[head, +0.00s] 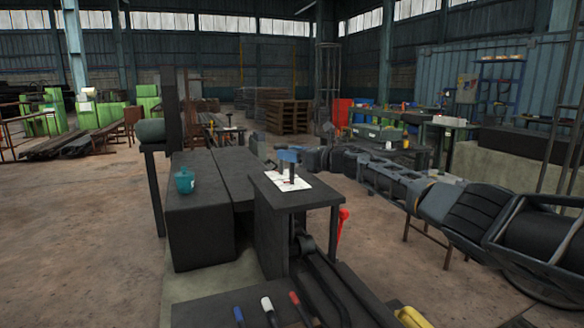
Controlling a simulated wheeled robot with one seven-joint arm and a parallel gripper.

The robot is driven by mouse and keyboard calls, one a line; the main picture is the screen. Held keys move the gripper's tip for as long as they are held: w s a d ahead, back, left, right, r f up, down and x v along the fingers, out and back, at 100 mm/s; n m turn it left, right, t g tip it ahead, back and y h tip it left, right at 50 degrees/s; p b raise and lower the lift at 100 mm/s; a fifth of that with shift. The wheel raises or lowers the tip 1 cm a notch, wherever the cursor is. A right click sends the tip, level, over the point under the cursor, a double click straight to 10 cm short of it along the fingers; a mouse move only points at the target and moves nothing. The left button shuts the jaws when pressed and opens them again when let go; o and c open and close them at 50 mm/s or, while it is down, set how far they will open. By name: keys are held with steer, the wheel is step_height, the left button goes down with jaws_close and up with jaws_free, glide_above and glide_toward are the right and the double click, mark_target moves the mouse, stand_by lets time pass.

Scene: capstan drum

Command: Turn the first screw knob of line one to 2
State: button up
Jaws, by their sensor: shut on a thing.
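I cannot make out any screw knob for certain, nor any line marking or number. A dark machine (200,225) with a block-like body stands in the middle of the head view. A small dark table top (320,194) at its right side carries a white sheet (302,182). A small blue piece (289,155) on dark uprights stands over the sheet; its details are too small to read. Levers with a blue grip (238,314), a white grip (266,304) and a red grip (294,298) show at the bottom.
A teal pot (185,181) stands on the machine. A red handle (343,215) shows beside the small table. A yellow part (411,316) is at the bottom edge.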

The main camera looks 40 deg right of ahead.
steer(key=shift+r+n+y+b, duration=0.4)
steer(key=shift+r+y+b, duration=0.15)
steer(key=shift+b, duration=0.4)
steer(key=o, duration=0.9)
steer(key=shift+o, duration=0.3)
steer(key=shift+f, duration=0.3)
steer(key=shift+s+d, duration=0.15)
steer(key=shift+s, duration=0.1)
steer(key=v, duration=0.7)
steer(key=shift+p, duration=0.4)
steer(key=shift+s, duration=0.1)
